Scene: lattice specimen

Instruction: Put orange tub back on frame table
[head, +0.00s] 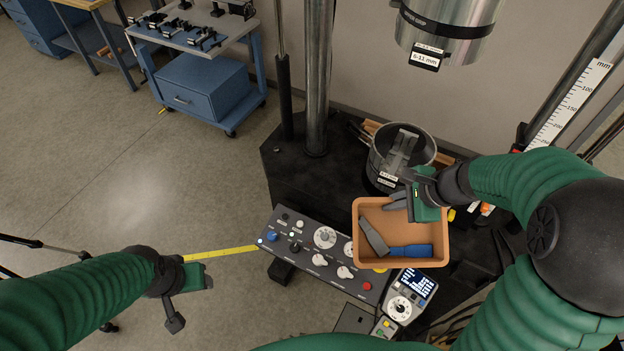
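The orange tub (360,252) is right of centre in the head view, above the right end of the control panel and the front of the black frame table (290,165). It holds a blue-handled tool (411,251) and grey pieces (374,237). My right gripper (412,190) is at the tub's far rim and looks shut on it; its fingertips are partly hidden. I cannot tell whether the tub touches anything below. My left gripper (192,298) is at lower left over the floor, its fingers apart and empty, away from the tub.
A metal pot (418,143) stands on the frame table just beyond the tub. The control panel (305,248) and a handheld unit with a screen (410,290) are close below it. A steel column (318,80) and a hanging cylinder (470,45) rise behind.

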